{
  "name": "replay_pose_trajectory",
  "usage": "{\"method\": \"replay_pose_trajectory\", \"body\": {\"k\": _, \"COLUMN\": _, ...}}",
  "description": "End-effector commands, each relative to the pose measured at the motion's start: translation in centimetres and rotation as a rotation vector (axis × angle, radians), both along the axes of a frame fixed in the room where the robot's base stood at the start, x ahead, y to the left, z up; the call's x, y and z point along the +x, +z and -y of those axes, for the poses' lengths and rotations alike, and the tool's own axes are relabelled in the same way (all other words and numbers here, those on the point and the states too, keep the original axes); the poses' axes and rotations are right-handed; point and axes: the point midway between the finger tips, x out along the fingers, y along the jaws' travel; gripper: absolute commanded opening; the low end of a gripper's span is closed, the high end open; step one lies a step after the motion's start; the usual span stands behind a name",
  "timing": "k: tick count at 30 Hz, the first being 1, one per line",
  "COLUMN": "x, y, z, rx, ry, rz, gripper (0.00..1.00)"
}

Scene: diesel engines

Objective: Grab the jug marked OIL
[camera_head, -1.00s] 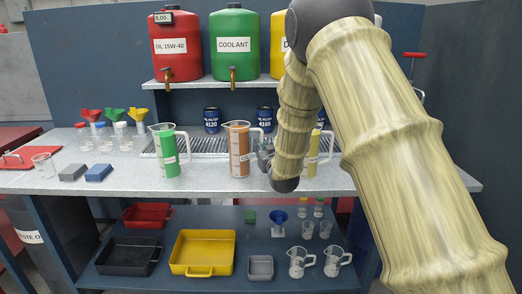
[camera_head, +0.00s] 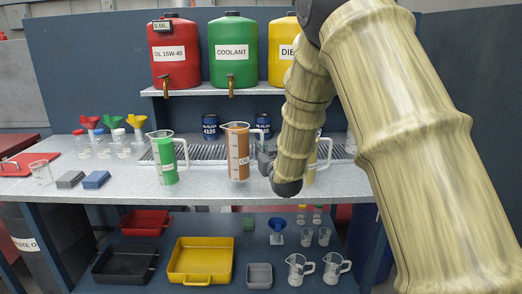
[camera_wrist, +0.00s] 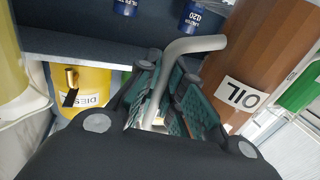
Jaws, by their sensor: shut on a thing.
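The jug marked OIL (camera_head: 238,156) is a clear measuring jug full of brown-orange liquid, upright at the middle of the bench. In the wrist view its brown side with the OIL label (camera_wrist: 240,95) fills the upper right. My gripper (camera_head: 265,159) is at the jug's right side, on the handle. In the wrist view the green-padded fingers of my gripper (camera_wrist: 168,85) are shut around the grey handle bar. The jug's base seems slightly above the bench top, but the gap is hard to make out.
A green jug (camera_head: 167,162) stands to the left on the bench (camera_head: 210,190). A yellow jug (camera_head: 312,165) is partly hidden behind my arm. Oil filters (camera_head: 210,127) stand behind. The shelf (camera_head: 205,91) with tanks hangs above.

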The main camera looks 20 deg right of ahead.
Motion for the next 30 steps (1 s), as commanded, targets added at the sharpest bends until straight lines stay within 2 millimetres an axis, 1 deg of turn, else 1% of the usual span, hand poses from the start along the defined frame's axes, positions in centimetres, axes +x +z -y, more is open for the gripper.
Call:
{"method": "replay_pose_trajectory", "body": {"k": 1, "x": -0.4, "y": 0.3, "z": 0.0, "rx": 0.001, "ry": 0.0, "rz": 0.005, "gripper": 0.0}}
{"method": "replay_pose_trajectory", "body": {"k": 30, "x": -8.4, "y": 1.0, "z": -0.8, "rx": 0.001, "ry": -0.001, "rz": 0.003, "gripper": 0.0}}
